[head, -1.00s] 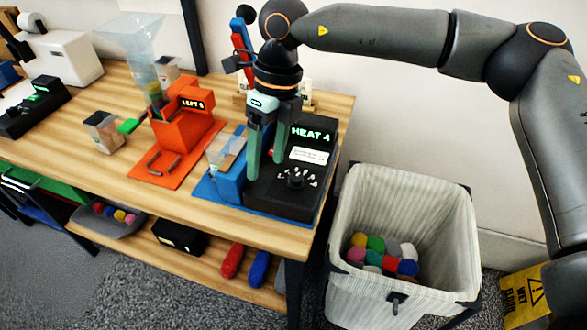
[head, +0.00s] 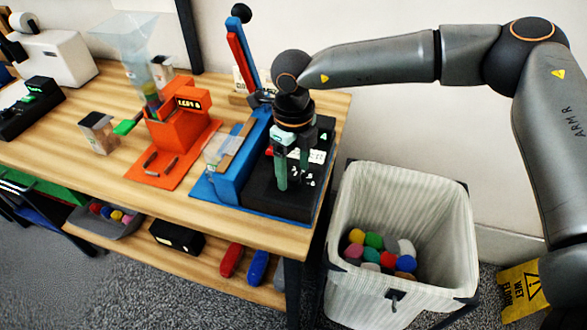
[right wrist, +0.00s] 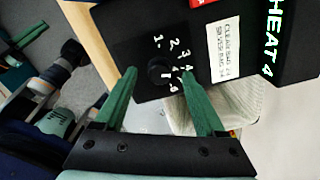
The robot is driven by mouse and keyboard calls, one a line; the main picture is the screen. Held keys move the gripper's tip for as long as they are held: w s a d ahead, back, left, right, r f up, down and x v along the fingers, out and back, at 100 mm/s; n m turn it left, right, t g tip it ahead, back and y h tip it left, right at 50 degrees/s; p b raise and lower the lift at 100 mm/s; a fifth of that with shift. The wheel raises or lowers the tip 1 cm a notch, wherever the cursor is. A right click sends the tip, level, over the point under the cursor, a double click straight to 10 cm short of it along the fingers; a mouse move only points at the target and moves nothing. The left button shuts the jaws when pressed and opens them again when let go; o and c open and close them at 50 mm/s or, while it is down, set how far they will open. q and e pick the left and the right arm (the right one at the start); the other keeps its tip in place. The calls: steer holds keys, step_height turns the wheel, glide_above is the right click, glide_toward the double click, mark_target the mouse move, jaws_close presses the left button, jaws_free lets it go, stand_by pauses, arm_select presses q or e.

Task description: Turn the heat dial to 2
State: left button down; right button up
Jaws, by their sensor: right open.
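The black heat unit (head: 258,196) stands on a blue base at the table's right end. In the right wrist view its green display (right wrist: 272,40) reads HEAT 4. The black heat dial (right wrist: 158,72) has white numbers around it, with 1, 2 and 3 readable. My right gripper (head: 292,184) points down over the unit's top, its green fingers open. In the right wrist view the fingertips (right wrist: 160,76) lie on either side of the dial, and I see no contact. In the head view the gripper hides the dial and most of the display. My left gripper is not in view.
An orange device (head: 180,130) reading LEFT 8 is further left. A striped bin (head: 345,235) with coloured balls stands right of the table.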

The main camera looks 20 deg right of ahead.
steer(key=shift+f, duration=0.55)
jaws_close()
